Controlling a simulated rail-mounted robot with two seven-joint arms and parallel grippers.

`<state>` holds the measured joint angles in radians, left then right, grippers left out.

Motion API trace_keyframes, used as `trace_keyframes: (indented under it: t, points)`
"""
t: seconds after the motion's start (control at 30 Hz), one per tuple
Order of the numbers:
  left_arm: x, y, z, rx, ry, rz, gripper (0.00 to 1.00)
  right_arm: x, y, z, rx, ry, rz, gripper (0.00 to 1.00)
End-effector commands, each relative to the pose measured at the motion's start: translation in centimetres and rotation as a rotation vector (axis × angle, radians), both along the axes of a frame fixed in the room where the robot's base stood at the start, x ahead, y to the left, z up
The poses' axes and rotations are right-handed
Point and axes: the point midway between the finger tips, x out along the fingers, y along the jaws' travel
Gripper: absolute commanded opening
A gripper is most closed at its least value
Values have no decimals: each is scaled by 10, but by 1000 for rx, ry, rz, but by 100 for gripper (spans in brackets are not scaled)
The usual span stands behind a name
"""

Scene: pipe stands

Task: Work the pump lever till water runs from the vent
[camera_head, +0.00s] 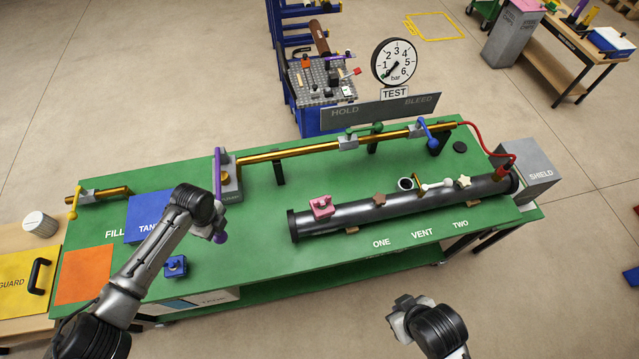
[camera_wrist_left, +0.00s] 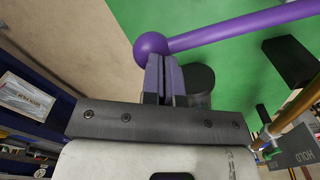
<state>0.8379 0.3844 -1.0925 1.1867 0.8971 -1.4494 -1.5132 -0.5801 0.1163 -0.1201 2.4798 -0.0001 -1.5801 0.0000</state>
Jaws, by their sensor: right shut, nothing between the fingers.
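The purple pump lever (camera_head: 217,172) stands at the pump block (camera_head: 229,189) on the green table, its ball end (camera_head: 220,237) toward me. The ball also shows in the left wrist view (camera_wrist_left: 152,47). My left gripper (camera_wrist_left: 166,62) looks shut, fingertips close beside the ball and lever; whether they touch I cannot tell. In the head view it covers part of the lever. My right gripper (camera_head: 398,322) is shut and empty, off the table's front edge. The vent fitting (camera_head: 405,184) sits on the black pipe (camera_head: 350,216), above the word VENT. I see no water there.
The gauge (camera_head: 396,62) behind the table has its needle near the low end. A brass line (camera_head: 300,149) with green (camera_head: 364,128) and blue (camera_head: 428,133) handles runs along the back. A red hose (camera_head: 508,148) and grey SHIELD box (camera_head: 535,172) are at the right.

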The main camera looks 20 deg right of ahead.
Motion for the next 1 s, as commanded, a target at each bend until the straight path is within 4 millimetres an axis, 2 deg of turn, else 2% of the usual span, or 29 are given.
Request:
trace_keyframes:
  t: [0.03,0.47,0.77,1.0]
  points:
    - [0,0,-10,0,0,1,0,0,0,-7,0,0,0,0]
    - [0,0,-55,1,-1,1,0,0,0,-39,0,0,0,0]
    - [0,0,-38,0,-1,1,0,0,-2,-22,-7,0,4,0]
    - [0,0,-6,-1,-2,1,0,0,-2,8,-8,0,5,0]
